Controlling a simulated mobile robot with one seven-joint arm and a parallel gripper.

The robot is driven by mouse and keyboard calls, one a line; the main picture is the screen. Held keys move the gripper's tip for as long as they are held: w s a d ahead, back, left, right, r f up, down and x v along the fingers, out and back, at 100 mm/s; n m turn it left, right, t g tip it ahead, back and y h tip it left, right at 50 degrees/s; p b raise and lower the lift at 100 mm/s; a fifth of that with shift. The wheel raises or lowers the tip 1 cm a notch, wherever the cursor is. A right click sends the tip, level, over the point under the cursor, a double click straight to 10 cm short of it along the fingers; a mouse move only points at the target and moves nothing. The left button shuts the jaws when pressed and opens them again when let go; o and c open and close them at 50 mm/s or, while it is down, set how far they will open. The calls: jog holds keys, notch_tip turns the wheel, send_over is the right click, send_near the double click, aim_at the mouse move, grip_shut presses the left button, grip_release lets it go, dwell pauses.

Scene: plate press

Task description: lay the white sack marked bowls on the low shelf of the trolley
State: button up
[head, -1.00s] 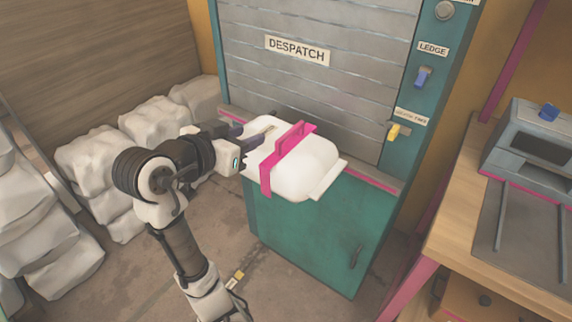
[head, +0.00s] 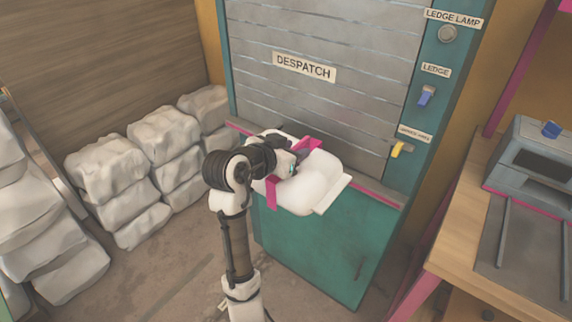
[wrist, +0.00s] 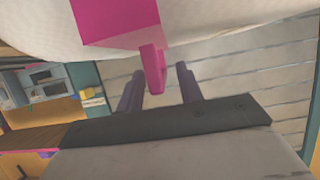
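A white sack (head: 322,178) with a pink strap (head: 271,192) lies on the ledge before the despatch shutter. No "bowls" mark is readable on it. My gripper (head: 297,157) is over the sack at the strap, and my arm hides part of both. In the wrist view the two dark fingers (wrist: 158,88) stand apart, with a pink strap part (wrist: 153,70) between them. A gap shows beside the strap, so the fingers do not look closed on it. The sack (wrist: 240,25) fills the top of that view. I cannot make out the trolley.
The shutter marked DESPATCH (head: 304,67) rises behind the ledge, above a teal cabinet (head: 320,250). Stacked white sacks (head: 165,135) stand at the left. A wooden bench (head: 450,235) with a grey machine (head: 535,165) stands at the right. Some floor is clear at the lower left.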

jog(key=shift+x, duration=0.9)
jog(key=shift+c, duration=0.3)
grip_shut()
jog(key=shift+a, duration=0.1)
jog(key=shift+r, duration=0.1)
dwell(0.4)
